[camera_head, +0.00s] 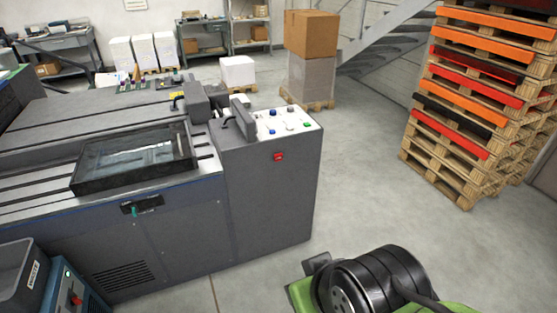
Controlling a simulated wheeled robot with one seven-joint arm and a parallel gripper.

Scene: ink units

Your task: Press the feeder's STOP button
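The large grey machine (265,205), which looks like the feeder, fills the left and middle of the view. A red button (278,156) sits in a small red plate on the upper front face of its right-hand cabinet. I cannot read a label on it. Above it, a light control panel (298,122) carries several blue, green and grey buttons. A blue-fronted unit at the bottom left (68,286) also has a red knob (75,299). My gripper cannot be made out in this view. A black and green part at the bottom right appears to be my own body.
Open concrete floor (365,190) lies right of the machine. Stacked pallets (470,100) stand at the right. A pallet with boxes (310,60) and a staircase (385,40) are behind. A dark bin (20,265) is at the bottom left. A black-framed tray (86,185) lies on the machine.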

